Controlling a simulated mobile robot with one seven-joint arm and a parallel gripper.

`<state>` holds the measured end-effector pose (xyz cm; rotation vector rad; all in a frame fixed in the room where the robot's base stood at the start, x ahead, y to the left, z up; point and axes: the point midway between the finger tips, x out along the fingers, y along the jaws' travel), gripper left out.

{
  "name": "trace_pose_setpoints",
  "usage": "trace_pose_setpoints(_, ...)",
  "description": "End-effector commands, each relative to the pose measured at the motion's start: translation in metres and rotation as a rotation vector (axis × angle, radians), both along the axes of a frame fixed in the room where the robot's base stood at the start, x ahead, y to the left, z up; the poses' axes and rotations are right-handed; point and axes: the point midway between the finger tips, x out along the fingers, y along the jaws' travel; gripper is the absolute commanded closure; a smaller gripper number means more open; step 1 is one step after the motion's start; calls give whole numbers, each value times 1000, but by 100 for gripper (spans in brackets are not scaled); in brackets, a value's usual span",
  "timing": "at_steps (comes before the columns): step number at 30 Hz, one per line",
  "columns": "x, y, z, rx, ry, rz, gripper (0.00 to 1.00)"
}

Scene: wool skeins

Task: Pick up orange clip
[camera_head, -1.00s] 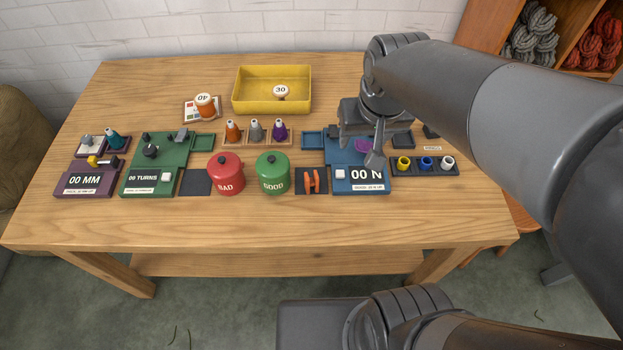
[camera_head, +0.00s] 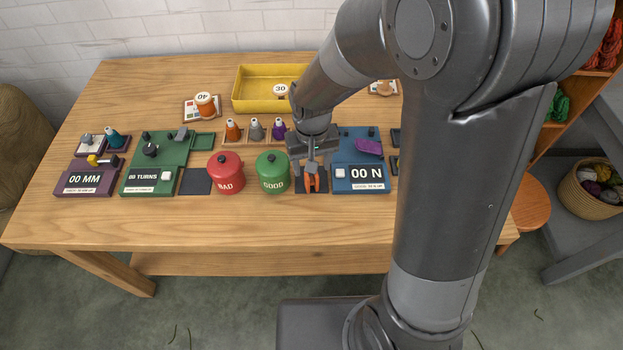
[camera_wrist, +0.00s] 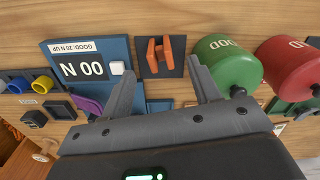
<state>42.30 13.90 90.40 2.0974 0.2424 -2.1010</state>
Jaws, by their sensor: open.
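The orange clip (camera_head: 312,182) lies on a small dark mat (camera_head: 299,187) between the green GOOD pot and the blue 00 N device. In the wrist view the clip (camera_wrist: 156,54) shows as an orange piece with two arms on its dark mat (camera_wrist: 178,46). My gripper (camera_head: 311,168) is above the back part of the mat, and its fingers partly hide the clip in the head view. In the wrist view my gripper (camera_wrist: 160,80) is open, with its fingertips apart and the clip beyond the gap between them. Nothing is between the fingers.
The green GOOD pot (camera_head: 273,175) stands close left of the clip, with the red BAD pot (camera_head: 226,175) beyond it. The blue 00 N device (camera_head: 358,185) is close on the right. A yellow tray (camera_head: 250,105) stands behind. The table's front strip is clear.

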Motion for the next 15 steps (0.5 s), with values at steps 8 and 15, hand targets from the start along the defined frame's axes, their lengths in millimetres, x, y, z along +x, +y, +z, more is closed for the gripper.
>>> trace_pose_setpoints(8,1,0,-25,0,-1,0,44)
trace_pose_setpoints(15,5,1,-50,0,2,1,44)
